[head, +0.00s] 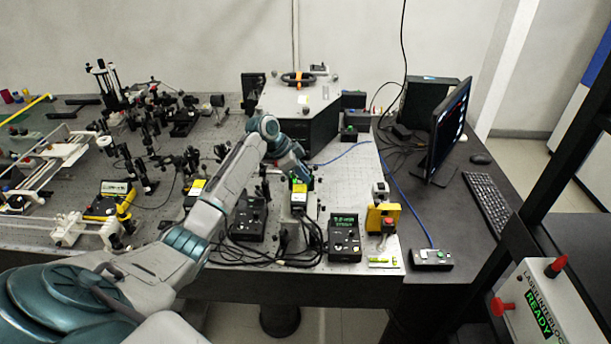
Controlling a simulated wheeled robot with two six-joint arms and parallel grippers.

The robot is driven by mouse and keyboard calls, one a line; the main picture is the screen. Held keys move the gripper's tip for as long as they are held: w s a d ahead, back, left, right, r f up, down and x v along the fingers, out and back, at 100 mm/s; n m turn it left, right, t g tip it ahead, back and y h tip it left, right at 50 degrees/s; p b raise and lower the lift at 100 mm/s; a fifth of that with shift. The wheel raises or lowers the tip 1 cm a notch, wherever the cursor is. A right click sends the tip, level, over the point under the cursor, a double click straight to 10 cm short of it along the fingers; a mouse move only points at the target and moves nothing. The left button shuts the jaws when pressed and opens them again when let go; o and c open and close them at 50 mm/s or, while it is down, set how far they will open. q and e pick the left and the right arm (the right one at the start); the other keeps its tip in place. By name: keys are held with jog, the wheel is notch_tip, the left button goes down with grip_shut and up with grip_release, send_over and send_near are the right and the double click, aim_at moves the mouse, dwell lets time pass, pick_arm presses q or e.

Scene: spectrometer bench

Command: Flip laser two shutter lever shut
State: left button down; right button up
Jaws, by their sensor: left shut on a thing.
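My left arm reaches in from the lower left over the bench. My left gripper (302,176) is at the top end of a small box with a yellow label (299,196), which looks like a laser head. The gripper is shut at that end, where the shutter lever would be; the lever is hidden behind the fingers or too small to make out. A similar yellow-labelled box (196,187) stands to the left, partly behind my forearm. No readable number shows which is laser two. My right gripper is not in view.
Black controllers (345,238) with cables stand along the bench's front edge. A yellow box with a red button (384,218) is to their right. Optics posts (150,140) crowd the left side. A monitor (449,130) and keyboard (487,200) stand on the right. The perforated bench top (350,172) right of the gripper is mostly clear.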

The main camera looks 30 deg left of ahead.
pick_arm(q)
jog(key=shift+r, duration=0.15)
jog(key=c, duration=1.8)
grip_release()
jog(key=shift+c, duration=0.2)
jog(key=o, duration=0.4)
jog(key=shift+a, duration=0.1)
jog(key=shift+s+a+r, duration=0.15)
jog(key=shift+a, duration=0.05)
jog(key=b+v, duration=0.4)
jog(key=v, duration=0.6)
jog(key=shift+b, duration=0.4)
jog(key=shift+s, duration=0.2)
